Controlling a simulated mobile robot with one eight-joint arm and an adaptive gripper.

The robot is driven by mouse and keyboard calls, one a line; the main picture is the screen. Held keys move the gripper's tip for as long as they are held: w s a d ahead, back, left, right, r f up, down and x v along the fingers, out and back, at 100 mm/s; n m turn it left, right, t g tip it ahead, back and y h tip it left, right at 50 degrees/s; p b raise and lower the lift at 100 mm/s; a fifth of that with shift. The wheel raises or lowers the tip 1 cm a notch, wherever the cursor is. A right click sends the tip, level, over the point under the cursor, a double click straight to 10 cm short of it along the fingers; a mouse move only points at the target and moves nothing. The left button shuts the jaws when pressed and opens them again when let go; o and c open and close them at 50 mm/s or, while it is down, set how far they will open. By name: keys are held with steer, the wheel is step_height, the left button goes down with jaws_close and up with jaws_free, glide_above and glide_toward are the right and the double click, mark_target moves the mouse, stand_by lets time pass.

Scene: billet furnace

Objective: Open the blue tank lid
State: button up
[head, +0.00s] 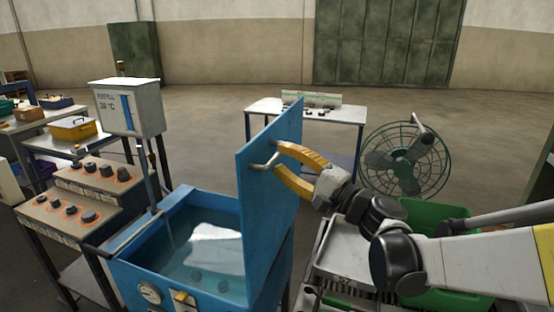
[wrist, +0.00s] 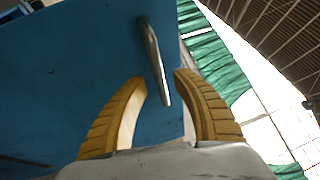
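The blue tank (head: 130,272) stands at the lower middle of the head view, with clear water showing inside. Its blue lid (head: 262,215) stands up nearly vertical along the tank's right side, so the tank's top is uncovered. A metal bar handle (head: 264,165) sticks out from the lid near its upper edge. My gripper (head: 278,156) is at the lid's upper right edge, its yellow fingers spread. In the wrist view the handle (wrist: 153,55) lies between the open fingertips (wrist: 160,77), with gaps showing on both sides; the lid (wrist: 80,60) fills the left.
A control panel (head: 92,200) with knobs and a white refill box (head: 130,106) stand left of the tank. A green fan (head: 405,160) and a green bin (head: 430,215) are at right. A white table (head: 262,110) stands behind; open floor lies beyond.

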mark_target(260, 152)
steer(key=shift+x, duration=1.1)
jaws_close()
steer(key=shift+n+g+h, duration=0.3)
steer(key=shift+g, duration=0.2)
steer(key=a, duration=0.1)
steer(key=w+a+p, duration=0.1)
steer(key=a, duration=0.1)
steer(key=a+p, duration=0.1)
steer(key=a, duration=0.1)
steer(key=shift+w+a+r, duration=0.25)
steer(key=shift+w+r, duration=0.1)
steer(key=shift+r, duration=0.05)
steer(key=w+a+f, duration=0.1)
steer(key=w+a, duration=0.2)
steer(key=a, duration=0.4)
steer(key=shift+a+f+g+h+p, duration=0.2)
steer(key=shift+f+g+h+p, duration=0.05)
steer(key=shift+g+h+p, duration=0.1)
